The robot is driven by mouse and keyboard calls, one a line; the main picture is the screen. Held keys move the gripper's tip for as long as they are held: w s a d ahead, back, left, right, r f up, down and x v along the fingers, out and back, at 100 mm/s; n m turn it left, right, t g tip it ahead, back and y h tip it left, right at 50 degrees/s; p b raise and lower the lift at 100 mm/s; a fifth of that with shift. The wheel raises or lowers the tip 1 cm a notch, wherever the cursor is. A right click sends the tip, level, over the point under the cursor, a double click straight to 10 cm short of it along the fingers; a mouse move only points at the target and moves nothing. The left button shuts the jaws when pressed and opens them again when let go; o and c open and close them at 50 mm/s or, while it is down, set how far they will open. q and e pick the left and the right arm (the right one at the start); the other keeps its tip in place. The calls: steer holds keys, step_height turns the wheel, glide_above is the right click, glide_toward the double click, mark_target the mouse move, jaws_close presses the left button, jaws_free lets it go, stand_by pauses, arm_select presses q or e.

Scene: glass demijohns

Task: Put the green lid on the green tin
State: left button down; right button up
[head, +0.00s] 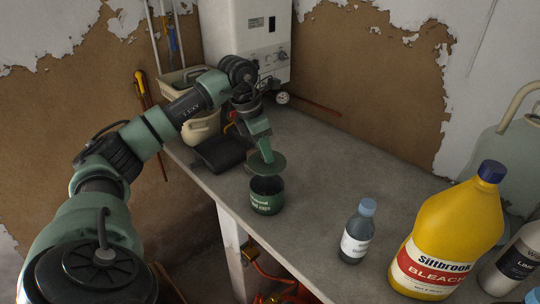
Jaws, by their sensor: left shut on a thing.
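The green tin (267,201) stands upright on the grey table, near its left edge, with light lettering on its side. Its dark open mouth shows at the top. The green lid (276,166) is a thin round disc just above the tin's far rim, slightly tilted. My left gripper (266,155) comes down from above and is shut on the lid. The lid looks a little apart from the tin, though its near side partly hides the rim behind. My right gripper is not in view.
On the grey table (310,185), a small dark bottle with a blue cap (357,235) stands right of the tin. A yellow bleach bottle (449,235) and a grey bottle (514,262) stand further right. A white boiler (248,38) and beige containers (201,129) are behind.

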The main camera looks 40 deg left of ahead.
mark_target(263, 162)
arm_select(q)
steer(key=shift+f, duration=0.25)
steer(key=shift+f+b, duration=0.8)
steer(key=shift+f, duration=0.15)
steer(key=shift+f+b, duration=1.2)
steer(key=shift+f, duration=0.75)
steer(key=shift+f, duration=0.45)
steer(key=shift+f+b, duration=0.3)
steer(key=shift+f, duration=0.05)
stand_by(0.6)
